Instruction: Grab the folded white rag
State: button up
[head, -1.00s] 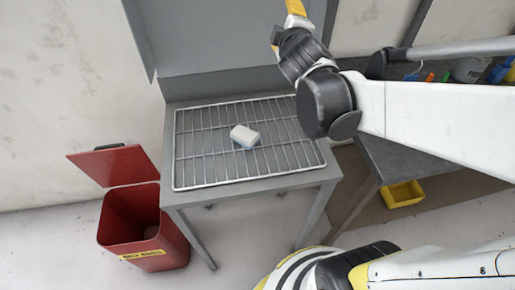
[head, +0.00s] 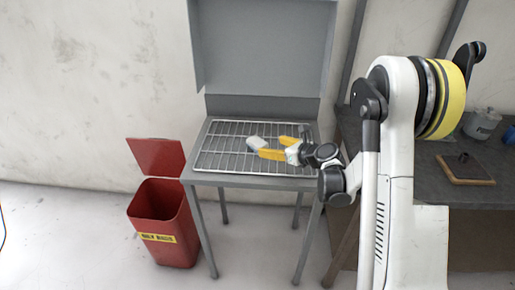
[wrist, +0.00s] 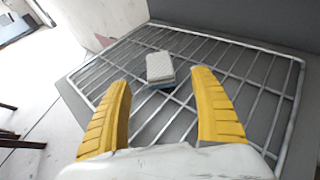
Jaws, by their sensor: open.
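The folded white rag (head: 256,143) lies on a wire rack (head: 207,161) on the grey metal table. In the wrist view the rag (wrist: 160,66) is a small pale block with a bluish lower edge, just beyond my fingertips and centred between them. My gripper (head: 271,147) is open and empty, with its two yellow fingers low over the rack, pointing at the rag from the right. In the wrist view my gripper (wrist: 161,80) has its fingers spread wider than the rag. I cannot tell the exact gap between fingertips and rag.
A grey upright panel (head: 265,50) stands behind the rack. A red bin (head: 165,225) with its lid open is on the floor to the left. A dark workbench (head: 440,160) with a small wooden board (head: 465,172) and a grey pot (head: 482,124) is to the right.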

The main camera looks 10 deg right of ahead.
aim_at(259, 142)
jog(key=x, duration=0.3)
jog(key=shift+w+a+f+b, duration=0.1)
jog(key=shift+w+b, duration=0.15)
jog(key=shift+b, duration=0.15)
jog(key=b+x, duration=0.2)
jog(key=x, duration=0.2)
jog(key=shift+w+a+f, duration=0.2)
jog(key=shift+w+a, duration=0.05)
jog(key=shift+r, duration=0.1)
jog(key=shift+c, duration=0.2)
jog(key=c, duration=1.2)
jog(key=shift+r, duration=0.1)
